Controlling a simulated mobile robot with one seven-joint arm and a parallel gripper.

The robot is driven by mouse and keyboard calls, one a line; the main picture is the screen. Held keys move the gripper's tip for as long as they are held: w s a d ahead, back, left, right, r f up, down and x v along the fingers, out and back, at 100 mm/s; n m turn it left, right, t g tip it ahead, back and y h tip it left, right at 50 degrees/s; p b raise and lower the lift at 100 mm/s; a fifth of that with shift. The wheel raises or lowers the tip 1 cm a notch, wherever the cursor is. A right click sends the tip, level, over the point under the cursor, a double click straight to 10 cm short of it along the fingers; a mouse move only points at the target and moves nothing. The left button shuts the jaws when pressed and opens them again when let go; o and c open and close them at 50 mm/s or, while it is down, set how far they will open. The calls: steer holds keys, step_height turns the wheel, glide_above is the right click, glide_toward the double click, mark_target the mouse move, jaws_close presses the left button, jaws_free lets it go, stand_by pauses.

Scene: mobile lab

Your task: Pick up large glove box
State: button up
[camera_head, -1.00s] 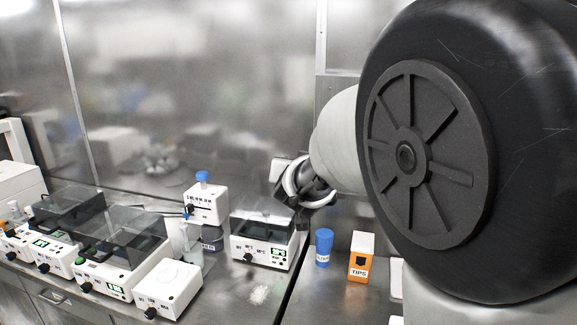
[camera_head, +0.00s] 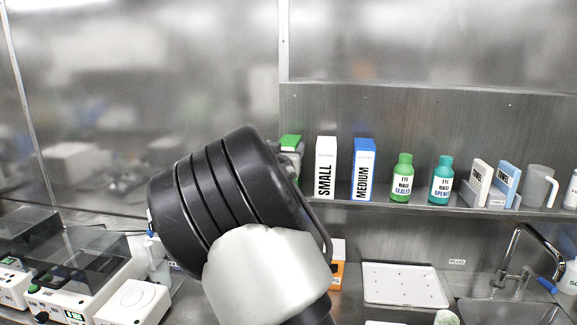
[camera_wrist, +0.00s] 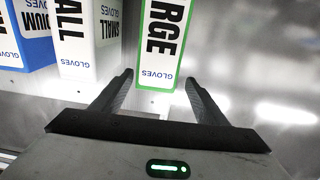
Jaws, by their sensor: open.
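The large glove box is white with a green border and black lettering ending in "RGE"; it fills the top middle of the wrist view (camera_wrist: 163,42). In the head view only its green top (camera_head: 291,141) shows clearly, at the left end of the shelf, with my arm hiding most of the rest. My gripper (camera_wrist: 159,80) is open in the wrist view. Its two fingers point at the box, with the box's near end lined up between the fingertips. I cannot tell how far the box reaches between them. In the head view my arm hides most of the gripper.
The small glove box (camera_head: 326,168) stands close beside the large one, then the medium box (camera_head: 363,170). Green (camera_head: 402,178) and teal (camera_head: 441,180) bottles follow along the shelf (camera_head: 470,209). Below are a white tray (camera_head: 404,285) and a sink tap (camera_head: 520,255).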

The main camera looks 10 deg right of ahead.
mark_target(289, 139)
steer(key=x, duration=0.4)
steer(key=shift+w+d, duration=0.25)
steer(key=shift+d, duration=0.25)
steer(key=shift+w, duration=0.4)
steer(key=shift+r, duration=0.1)
jaws_close()
